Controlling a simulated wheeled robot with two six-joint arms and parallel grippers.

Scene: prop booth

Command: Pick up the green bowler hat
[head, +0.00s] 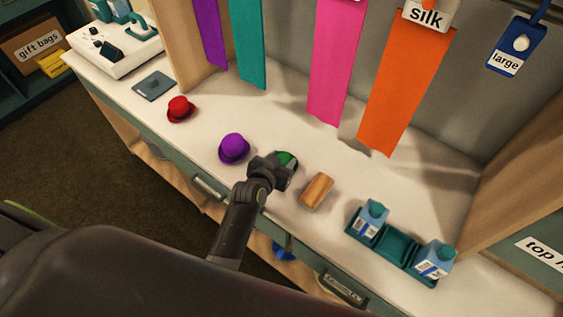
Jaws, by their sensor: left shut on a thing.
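The green bowler hat (287,160) is at the middle of the white counter (190,133), partly hidden behind my left gripper (276,168). The gripper is shut on the hat. I cannot tell whether the hat touches the counter or is slightly above it. A purple bowler hat (233,147) stands just to the left of the gripper, and a red bowler hat (180,108) stands farther left. My right gripper is not in view.
A wooden block-like item (317,190) lies just right of the gripper. A teal tray (396,249) with two blue cartons stands farther right. Colored fabric strips, including an orange one (405,90), hang behind. A grey pad (154,86) lies at the left.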

